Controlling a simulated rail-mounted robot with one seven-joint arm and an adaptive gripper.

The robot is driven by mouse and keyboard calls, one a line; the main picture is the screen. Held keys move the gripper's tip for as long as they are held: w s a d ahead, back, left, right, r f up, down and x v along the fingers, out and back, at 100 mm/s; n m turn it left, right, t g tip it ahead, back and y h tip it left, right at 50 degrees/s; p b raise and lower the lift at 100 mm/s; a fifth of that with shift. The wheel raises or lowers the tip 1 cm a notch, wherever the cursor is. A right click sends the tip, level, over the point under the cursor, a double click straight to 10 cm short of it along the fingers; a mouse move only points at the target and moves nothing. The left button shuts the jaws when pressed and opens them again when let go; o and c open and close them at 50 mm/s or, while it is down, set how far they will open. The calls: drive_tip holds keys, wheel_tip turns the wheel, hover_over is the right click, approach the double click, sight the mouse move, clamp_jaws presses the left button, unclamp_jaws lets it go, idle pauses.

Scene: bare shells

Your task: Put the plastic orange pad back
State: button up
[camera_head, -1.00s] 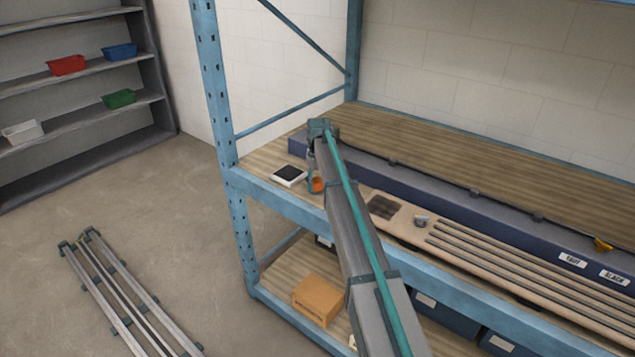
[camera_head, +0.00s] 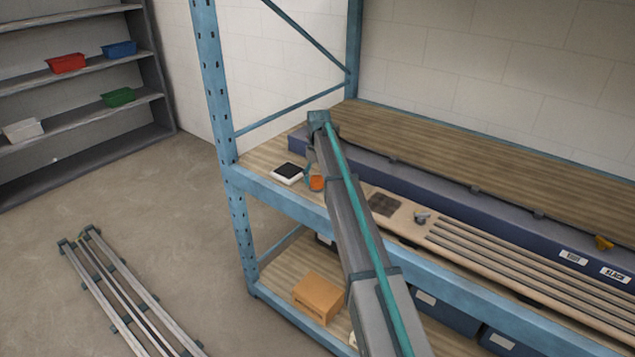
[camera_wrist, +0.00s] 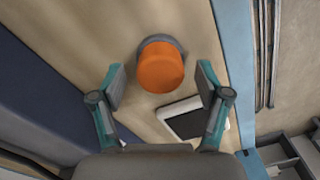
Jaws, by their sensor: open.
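The orange pad (camera_wrist: 161,68) shows in the wrist view as a round orange piece with a grey rim behind it, over the light wooden board. It lies ahead of and between the open fingers of my gripper (camera_wrist: 160,85), and neither finger touches it. In the head view the orange pad (camera_head: 317,183) is a small orange spot beside my arm near the shelf's left end. My gripper (camera_head: 312,172) there is partly hidden by my arm. Whether the pad rests on the board or on the grey piece is unclear.
A white-framed dark pad (camera_wrist: 190,120) lies close to my right finger; it also shows in the head view (camera_head: 288,173). A long blue box (camera_head: 450,200) runs behind the board. The blue shelf upright (camera_head: 228,120) stands at left. A dark mesh patch (camera_head: 384,205) lies right of my arm.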

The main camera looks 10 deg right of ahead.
sight(318, 179)
wheel_tip(318, 179, up, 10)
drive_tip(key=b, duration=0.2)
drive_tip(key=shift+r+b, duration=0.25)
drive_tip(key=shift+b, duration=0.05)
drive_tip(key=shift+d, duration=0.1)
